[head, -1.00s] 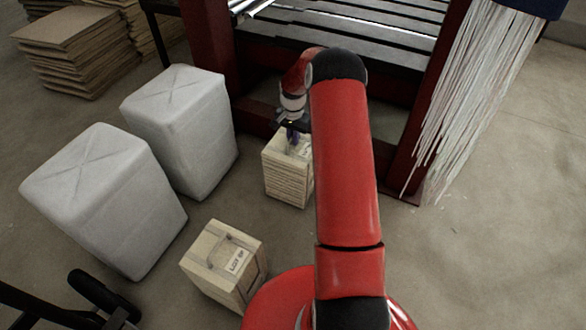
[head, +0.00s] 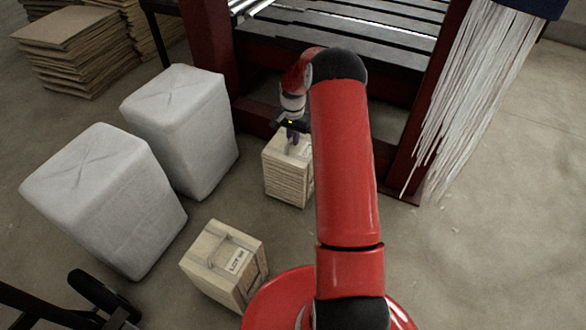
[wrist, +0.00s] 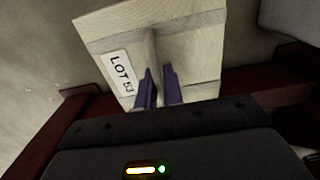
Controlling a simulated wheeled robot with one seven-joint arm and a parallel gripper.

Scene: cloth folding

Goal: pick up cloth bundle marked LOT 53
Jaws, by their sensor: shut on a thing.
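The cream cloth bundle marked LOT 53 (head: 287,178) stands upright on the floor in front of the red-framed machine, partly hidden by my arm. In the wrist view its pale top (wrist: 190,45) shows a white label reading LOT and what looks like 53, beside a raised strap or fold. My gripper (head: 293,138) reaches down onto the bundle's top. Its two purple fingers (wrist: 159,86) are shut on the raised part of the bundle, right of the label. The fingertips are partly hidden against the cloth.
Another strapped bundle (head: 222,268) with a LOT label, its number unclear, stands nearer me. Two large white wrapped bales (head: 105,200) stand at left. The red machine frame (head: 402,150) is close behind the held bundle. White strands (head: 470,100) hang at right; the right floor is clear.

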